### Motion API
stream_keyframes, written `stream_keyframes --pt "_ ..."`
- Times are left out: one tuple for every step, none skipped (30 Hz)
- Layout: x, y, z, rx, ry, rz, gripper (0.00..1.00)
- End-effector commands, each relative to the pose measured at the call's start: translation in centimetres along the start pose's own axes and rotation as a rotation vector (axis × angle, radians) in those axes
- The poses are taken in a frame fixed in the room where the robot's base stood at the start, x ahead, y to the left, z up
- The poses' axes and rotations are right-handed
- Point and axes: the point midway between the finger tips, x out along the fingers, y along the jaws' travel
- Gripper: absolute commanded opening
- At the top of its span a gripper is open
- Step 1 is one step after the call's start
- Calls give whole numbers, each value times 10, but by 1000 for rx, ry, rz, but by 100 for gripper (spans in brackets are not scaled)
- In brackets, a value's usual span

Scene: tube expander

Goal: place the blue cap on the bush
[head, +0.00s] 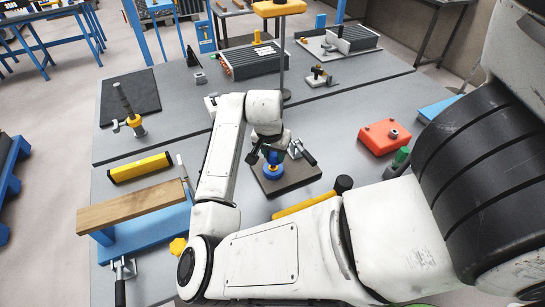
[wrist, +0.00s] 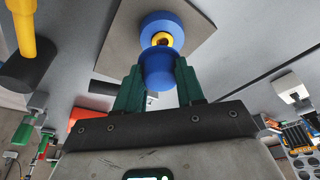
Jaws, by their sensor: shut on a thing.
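The blue cap (wrist: 158,72) sits between the green fingers of my gripper (wrist: 160,84), which is shut on it. In the head view the cap (head: 272,156) shows under my gripper (head: 271,152). The bush (wrist: 161,38) shows as a yellow ring with a dark opening, inside a round blue base (wrist: 152,22). This base (head: 266,173) stands on a dark square plate (head: 298,184). The cap is close over the bush and overlaps its near edge in the wrist view; any gap or contact cannot be told.
A toggle clamp (head: 302,152) stands beside the base on the plate. A yellow-handled hammer (head: 307,204) lies just in front. A red block (head: 384,137) is to the right, a yellow bar (head: 140,168) to the left.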

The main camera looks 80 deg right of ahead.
Motion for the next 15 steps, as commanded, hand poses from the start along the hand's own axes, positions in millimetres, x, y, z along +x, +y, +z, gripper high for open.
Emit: stream_keyframes --pt "3 -2 -1 0 0 0 10" --pt "4 -2 -1 0 0 0 10" --pt "6 -3 -2 0 0 0 10" --pt "8 -4 -2 0 -1 0 10" --pt "11 -6 -3 -1 -2 0 10" --pt "16 -7 -3 -1 -1 0 10" --pt "21 -7 -1 -3 -2 1 10" --pt "25 -6 0 -3 -2 1 10" --pt "30 -6 2 -2 -1 1 10" --pt "33 -6 3 -2 -1 1 10" --pt "36 -6 4 -3 0 1 10" --pt "39 -6 4 -3 0 0 10" --pt "40 -6 5 -2 0 0 10" --pt "41 -6 5 -1 0 0 10" --pt "42 -6 5 -1 0 0 10"
